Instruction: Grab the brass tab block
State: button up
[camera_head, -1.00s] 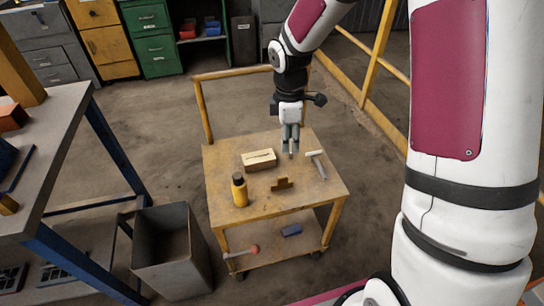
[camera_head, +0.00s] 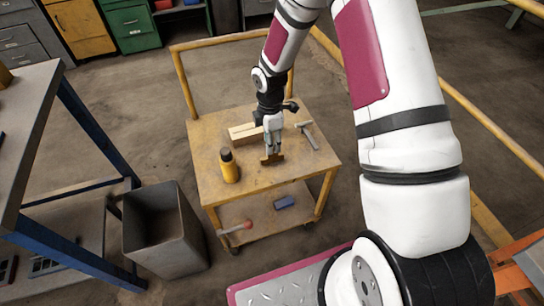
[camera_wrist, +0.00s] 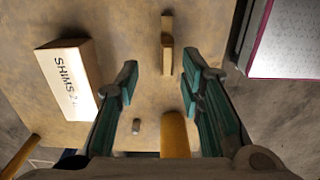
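The brass tab block (camera_head: 272,160) lies on the cart top (camera_head: 215,190), with a narrow tab rising from it. In the wrist view the block (camera_wrist: 167,55) shows at the upper middle, a little beyond the gap between my fingers. My gripper (camera_head: 271,150) points down close above the block and partly overlaps it in the head view. In the wrist view my gripper (camera_wrist: 161,85) is open, its fingers wide apart with nothing held between them. I cannot tell the exact height of the fingertips above the block.
A cream SHIMS box (camera_wrist: 70,80) lies behind the gripper. A yellow bottle (camera_head: 229,167) with a dark cap stands left of the block, and a hammer (camera_head: 307,134) lies to the right. A grey bin (camera_head: 165,235) stands beside the cart.

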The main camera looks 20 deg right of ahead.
aim_at(272, 156)
jog(key=f, duration=0.2)
jog(key=s+f, duration=0.1)
jog(key=f, duration=0.1)
jog(key=shift+d+f, duration=0.1)
jog(key=shift+d, duration=0.1)
jog(key=shift+w+f, duration=0.1)
jog(key=shift+f, duration=0.45)
grip_shut()
